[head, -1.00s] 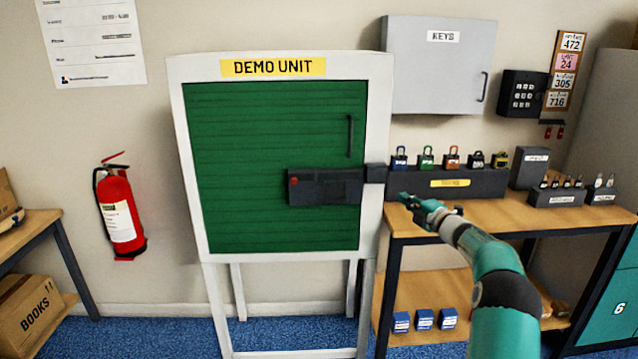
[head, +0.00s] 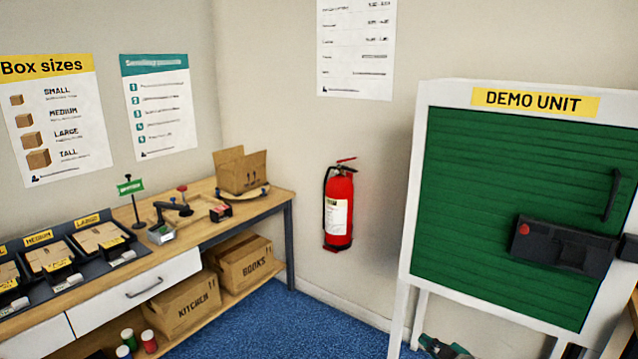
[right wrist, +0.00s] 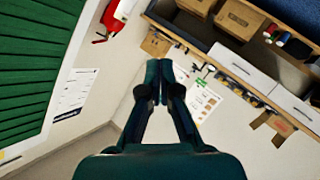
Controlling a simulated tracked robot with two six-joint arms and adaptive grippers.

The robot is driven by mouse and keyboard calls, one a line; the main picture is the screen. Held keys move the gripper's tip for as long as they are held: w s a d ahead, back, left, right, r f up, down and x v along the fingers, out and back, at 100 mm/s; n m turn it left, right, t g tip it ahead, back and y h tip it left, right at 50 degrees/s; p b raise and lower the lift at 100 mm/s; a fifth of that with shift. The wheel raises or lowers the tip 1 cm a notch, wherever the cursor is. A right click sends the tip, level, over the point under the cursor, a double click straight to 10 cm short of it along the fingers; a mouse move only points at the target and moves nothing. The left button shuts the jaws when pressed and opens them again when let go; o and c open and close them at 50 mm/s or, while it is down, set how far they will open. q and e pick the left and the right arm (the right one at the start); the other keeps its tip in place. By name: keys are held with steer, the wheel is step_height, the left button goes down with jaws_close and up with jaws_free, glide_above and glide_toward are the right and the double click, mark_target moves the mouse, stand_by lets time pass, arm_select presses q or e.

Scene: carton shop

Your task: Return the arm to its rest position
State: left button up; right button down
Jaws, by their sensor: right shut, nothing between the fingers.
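My right gripper (head: 443,347) shows at the bottom edge of the head view, in front of the lower legs of the demo unit (head: 545,100). Only its teal and black end is seen there; the rest of the arm is out of frame. In the right wrist view its two dark teal fingers (right wrist: 159,70) are together at the tips, with nothing between them. The gripper touches nothing that I can see. My left gripper is in neither view.
The demo unit has a green door and a dark lock box (head: 565,246). A red fire extinguisher (head: 338,208) hangs on the wall. A packing bench (head: 262,208) with cartons stands left. Blue carpet (head: 290,325) lies clear between bench and unit.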

steer(key=s+a+f+m+g+y, duration=0.1)
steer(key=s+a+f+m+g, duration=0.45)
steer(key=s+a+f, duration=1)
steer(key=s+a+f+m+g, duration=0.1)
steer(key=s+m+g, duration=0.1)
steer(key=s, duration=0.5)
steer(key=s+a+f+m+g, duration=0.1)
steer(key=s+m+g, duration=0.1)
steer(key=s, duration=0.6)
steer(key=s+a+f+m+g+h, duration=0.1)
steer(key=s+a+m+g, duration=0.1)
steer(key=s, duration=0.6)
steer(key=shift+s+f+m+g, duration=0.15)
steer(key=shift+f+m+g, duration=0.15)
steer(key=shift+m+g, duration=0.4)
